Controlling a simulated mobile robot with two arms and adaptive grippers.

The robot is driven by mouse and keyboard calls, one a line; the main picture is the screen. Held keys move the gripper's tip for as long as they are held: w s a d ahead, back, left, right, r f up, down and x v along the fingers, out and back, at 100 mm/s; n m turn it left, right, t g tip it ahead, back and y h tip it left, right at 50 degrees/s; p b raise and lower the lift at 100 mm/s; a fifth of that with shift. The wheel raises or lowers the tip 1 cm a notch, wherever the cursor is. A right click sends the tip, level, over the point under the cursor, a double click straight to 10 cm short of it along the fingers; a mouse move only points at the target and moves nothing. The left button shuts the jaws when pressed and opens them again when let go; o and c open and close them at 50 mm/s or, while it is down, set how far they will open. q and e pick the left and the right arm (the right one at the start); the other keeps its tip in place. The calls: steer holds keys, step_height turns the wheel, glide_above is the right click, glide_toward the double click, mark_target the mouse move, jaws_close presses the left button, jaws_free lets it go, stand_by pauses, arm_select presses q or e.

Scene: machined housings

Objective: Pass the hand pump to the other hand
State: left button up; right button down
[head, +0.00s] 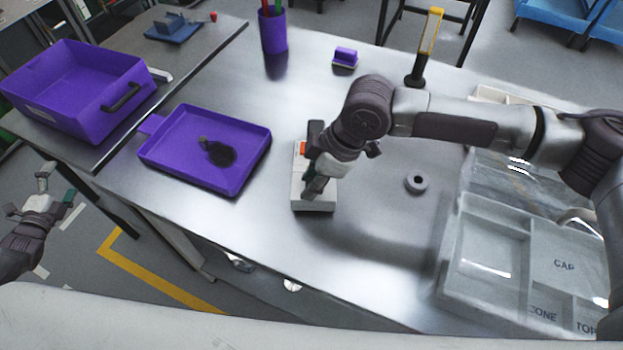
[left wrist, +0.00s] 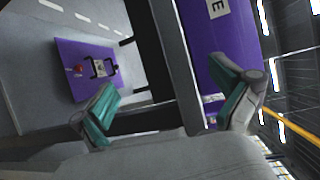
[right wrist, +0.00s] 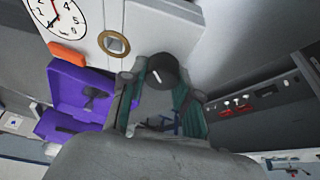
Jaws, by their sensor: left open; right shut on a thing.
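A black bulb-shaped object (head: 219,152), possibly the hand pump, lies in the purple tray (head: 150,163); the right wrist view shows it small and dark (right wrist: 93,95). My right gripper (head: 313,187) is over the pale box (head: 314,202). The right wrist view shows its fingers (right wrist: 160,105) around a dark round knob (right wrist: 161,70) with a white mark, by the box face with its dial (right wrist: 55,18). Whether that knob is part of the box is unclear. My left gripper (head: 45,185) is open and empty, left of the table; its fingers show apart in the left wrist view (left wrist: 165,110).
A purple bin (head: 75,90) stands at the back left. A purple cup (head: 272,32), a small purple block (head: 345,57) and a yellow-handled tool (head: 425,50) stand at the back. A grey ring (head: 416,182) and a labelled compartment tray (head: 490,240) lie right. The table's front middle is clear.

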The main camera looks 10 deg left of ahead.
arm_select(q)
steer(key=s+d+f+n+g, duration=0.3)
steer(key=s+d+f, duration=0.25)
steer(key=f, duration=0.45)
steer(key=s+d+f+n+g, duration=0.2)
steer(key=s+d+f, duration=0.3)
steer(key=f, duration=0.4)
steer(key=s+d+f+n+g, duration=0.35)
steer(key=d+f, duration=0.25)
steer(key=f, duration=0.4)
steer(key=s+d+f+n+g+h, duration=0.1)
steer(key=s+d+f, duration=0.3)
steer(key=s+d, duration=0.4)
steer(key=s+d+f+n+g, duration=0.3)
steer(key=s+d+f, duration=0.2)
steer(key=s+d, duration=0.3)
steer(key=s+d+f+n+g+h, duration=0.1)
steer(key=s+d+f+n+g, duration=0.1)
steer(key=s+d, duration=0.6)
steer(key=d+f+g, duration=0.1)
steer(key=d+f, duration=0.1)
steer(key=d, duration=0.2)
steer(key=shift+d+f+h, duration=0.3)
steer(key=shift+d+f, duration=0.05)
steer(key=shift+r, duration=0.1)
